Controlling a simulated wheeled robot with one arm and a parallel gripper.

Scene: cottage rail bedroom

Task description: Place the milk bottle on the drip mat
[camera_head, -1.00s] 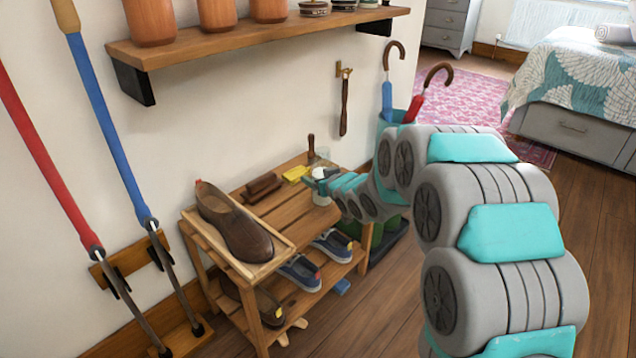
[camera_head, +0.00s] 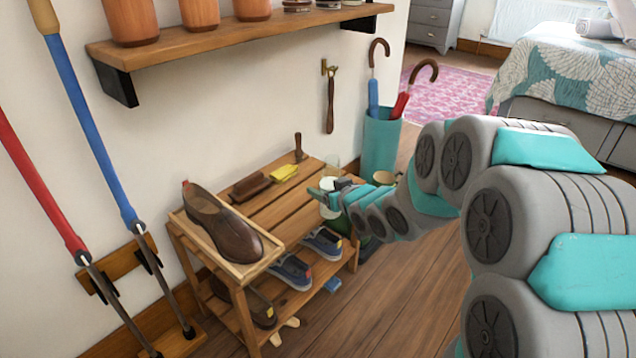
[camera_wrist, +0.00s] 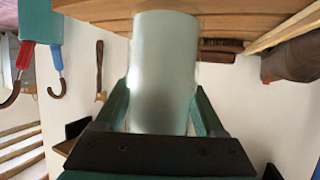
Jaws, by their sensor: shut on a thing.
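My gripper (camera_head: 326,192) is at the right end of the wooden shoe rack, and my arm hides part of it. In the wrist view, my gripper (camera_wrist: 165,115) is shut on a pale, whitish cylinder, which I take as the milk bottle (camera_wrist: 165,65), between its two green fingers. In the head view, only small white parts of the bottle (camera_head: 330,211) show around the gripper. A dark, flat mat or tray (camera_head: 368,248) shows on the floor past the rack's right end, mostly hidden by my arm. I cannot tell whether it is the drip mat.
The rack's slatted top (camera_head: 280,205) carries a brown shoe (camera_head: 222,228), brushes and a yellow item (camera_head: 284,172). A teal umbrella stand (camera_head: 380,145) stands behind my gripper. A wall shelf (camera_head: 235,32) with pots hangs above. Wooden floor (camera_head: 400,310) is clear in front.

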